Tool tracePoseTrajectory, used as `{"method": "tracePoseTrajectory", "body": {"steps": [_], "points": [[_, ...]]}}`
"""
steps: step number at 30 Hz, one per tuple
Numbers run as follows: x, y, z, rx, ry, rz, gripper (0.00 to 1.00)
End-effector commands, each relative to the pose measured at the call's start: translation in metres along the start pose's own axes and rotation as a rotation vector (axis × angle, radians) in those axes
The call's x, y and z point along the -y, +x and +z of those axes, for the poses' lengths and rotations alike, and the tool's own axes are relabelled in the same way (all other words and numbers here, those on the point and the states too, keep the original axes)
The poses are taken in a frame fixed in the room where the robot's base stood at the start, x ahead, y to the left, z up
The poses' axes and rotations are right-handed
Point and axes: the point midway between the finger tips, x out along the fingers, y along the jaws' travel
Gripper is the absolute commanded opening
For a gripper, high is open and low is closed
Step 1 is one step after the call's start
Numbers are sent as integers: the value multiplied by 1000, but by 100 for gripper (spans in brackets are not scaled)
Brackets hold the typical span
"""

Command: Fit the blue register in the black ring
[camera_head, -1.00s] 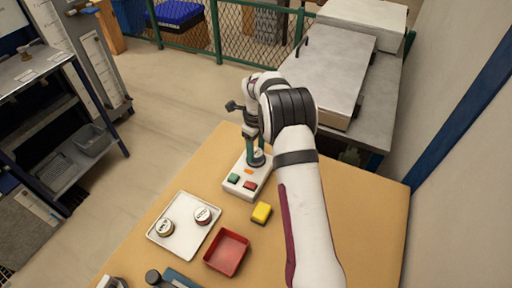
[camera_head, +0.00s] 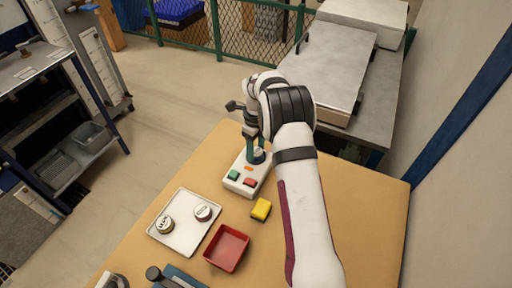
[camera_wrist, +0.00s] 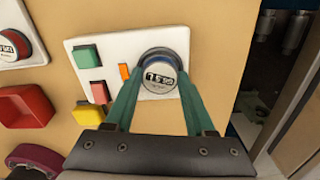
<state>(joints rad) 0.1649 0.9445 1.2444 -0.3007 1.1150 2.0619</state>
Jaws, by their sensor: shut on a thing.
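The blue register (camera_wrist: 160,72), a round piece with a white printed face and a blue rim, is between the two green fingers of my gripper (camera_wrist: 160,82) in the wrist view. My gripper is shut on it. The register is over the upper right part of a white panel (camera_wrist: 112,50). A dark band shows around the register's rim; I cannot tell whether it is the black ring or how deep the register sits in it. In the head view my gripper (camera_head: 257,154) is at the far end of the same panel (camera_head: 236,188).
The panel carries a green block (camera_wrist: 86,56), a red block (camera_wrist: 100,91) and an orange piece (camera_wrist: 124,71). A yellow block (camera_head: 261,209), a red bin (camera_head: 227,266) and a white tray (camera_head: 184,246) with two round registers (camera_head: 165,225) lie nearby. Bare table is at right.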

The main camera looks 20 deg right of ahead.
Motion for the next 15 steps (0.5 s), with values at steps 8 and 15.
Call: {"method": "tracePoseTrajectory", "body": {"steps": [8,15], "points": [[0,0,0,0,0,-1,80],[0,0,0,0,0,-1,90]]}}
